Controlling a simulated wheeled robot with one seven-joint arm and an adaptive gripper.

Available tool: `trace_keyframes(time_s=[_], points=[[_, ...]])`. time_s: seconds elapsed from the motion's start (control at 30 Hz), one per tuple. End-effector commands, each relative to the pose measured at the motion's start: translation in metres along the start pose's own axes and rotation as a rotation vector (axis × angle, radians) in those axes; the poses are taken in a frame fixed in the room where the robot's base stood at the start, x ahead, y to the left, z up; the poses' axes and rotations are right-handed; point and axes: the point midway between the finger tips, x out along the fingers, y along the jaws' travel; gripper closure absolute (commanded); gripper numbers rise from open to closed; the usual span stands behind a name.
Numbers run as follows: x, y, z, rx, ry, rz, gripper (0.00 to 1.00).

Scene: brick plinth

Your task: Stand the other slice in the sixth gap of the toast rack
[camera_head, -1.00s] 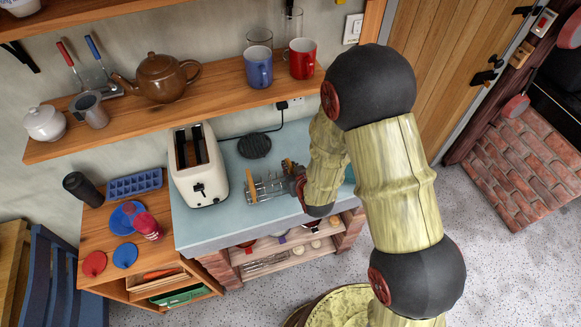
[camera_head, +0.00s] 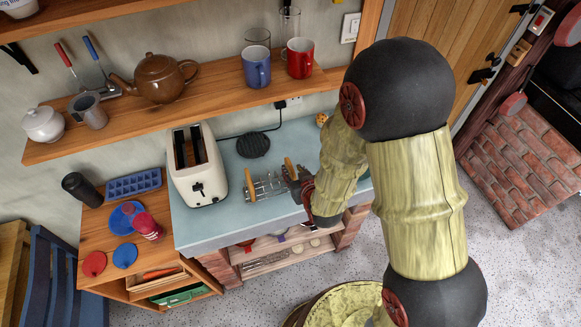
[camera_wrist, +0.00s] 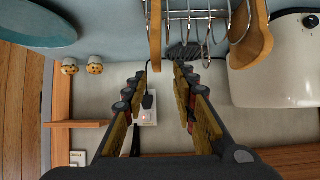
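The wire toast rack (camera_head: 268,187) stands on the pale blue worktop, right of the toaster. One brown slice (camera_head: 249,183) stands upright at its left end; in the wrist view this slice (camera_wrist: 252,38) is at the right, close to the toaster. The other slice (camera_head: 290,168) stands at the rack's right end; in the wrist view it shows edge-on (camera_wrist: 155,35). My gripper (camera_head: 299,186) is at the rack's right end, partly hidden by my arm. In the wrist view its fingers (camera_wrist: 158,72) are apart, with the second slice's edge near the tips; contact cannot be told.
The cream toaster (camera_head: 198,170) stands close on the rack's left. A dark round mat (camera_head: 253,145) lies behind the rack. A teal dish (camera_wrist: 38,22) and small speckled pots (camera_wrist: 82,66) are on the other side. The wooden shelf (camera_head: 220,85) with mugs hangs above.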

Motion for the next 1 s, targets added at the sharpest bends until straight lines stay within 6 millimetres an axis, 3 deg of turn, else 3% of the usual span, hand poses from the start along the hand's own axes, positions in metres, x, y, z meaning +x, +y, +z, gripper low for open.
trace_keyframes(time_s=[0.3, 0.73, 0.87, 1.0], points=[[-0.047, 0.000, -0.001, 0.000, 0.001, 0.000, 0.73], [-0.062, 0.001, -0.003, 0.002, -0.003, 0.002, 0.73], [-0.069, 0.011, -0.022, 0.018, -0.026, 0.017, 0.73], [-0.097, 0.033, -0.054, 0.050, -0.093, 0.048, 0.73]])
